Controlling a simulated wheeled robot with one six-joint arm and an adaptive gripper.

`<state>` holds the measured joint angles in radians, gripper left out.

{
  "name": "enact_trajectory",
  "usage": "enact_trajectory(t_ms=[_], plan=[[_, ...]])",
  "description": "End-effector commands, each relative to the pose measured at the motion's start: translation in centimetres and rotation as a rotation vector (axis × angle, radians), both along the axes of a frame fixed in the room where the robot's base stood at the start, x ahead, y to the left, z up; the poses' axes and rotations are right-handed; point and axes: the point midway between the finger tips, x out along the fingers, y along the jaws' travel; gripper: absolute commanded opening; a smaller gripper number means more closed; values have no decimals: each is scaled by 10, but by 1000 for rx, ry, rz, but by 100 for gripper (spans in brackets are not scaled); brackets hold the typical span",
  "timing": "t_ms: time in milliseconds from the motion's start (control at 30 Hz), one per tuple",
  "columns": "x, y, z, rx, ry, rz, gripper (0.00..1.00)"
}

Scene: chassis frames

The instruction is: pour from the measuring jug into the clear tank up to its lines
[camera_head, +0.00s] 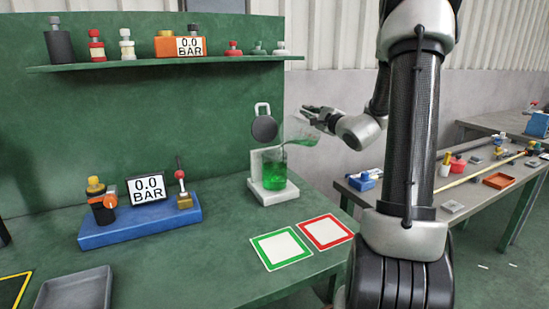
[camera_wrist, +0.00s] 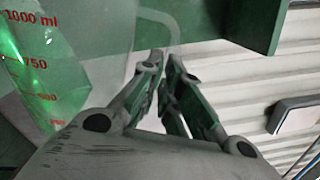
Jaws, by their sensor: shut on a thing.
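The measuring jug (camera_head: 301,132) is clear with some green liquid in it. It is held up and tilted above the clear tank. My gripper (camera_head: 313,113) is shut on the jug at its right side. In the wrist view the jug (camera_wrist: 45,65) shows red volume marks up to 1000 ml, and my gripper's fingers (camera_wrist: 168,75) close near its handle. The clear tank (camera_head: 273,172) stands upright on a white stand (camera_head: 266,194) and holds bright green liquid. Its lines are too small to read.
A green-bordered square (camera_head: 282,248) and a red-bordered square (camera_head: 325,231) lie empty on the bench in front of the tank. A blue base with a 0.0 BAR gauge (camera_head: 147,189) stands left. A grey tray (camera_head: 75,291) lies front left. A shelf (camera_head: 165,62) runs above.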

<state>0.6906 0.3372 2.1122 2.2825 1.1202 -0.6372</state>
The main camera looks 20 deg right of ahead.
Motion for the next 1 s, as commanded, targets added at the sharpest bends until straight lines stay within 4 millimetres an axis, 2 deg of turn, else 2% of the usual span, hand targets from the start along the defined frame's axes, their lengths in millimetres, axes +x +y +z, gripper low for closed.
enact_trajectory(t_ms=[67,133,233,367,700,1000], plan=[[0,0,0,1,-1,0,0],[1,-11,-13,95,10,-3,0],[2,-32,-56,390,36,-4,0],[3,-41,-55,532,40,1,0],[4,-49,-73,601,47,1,0],[4,-49,-73,605,47,1,0]])
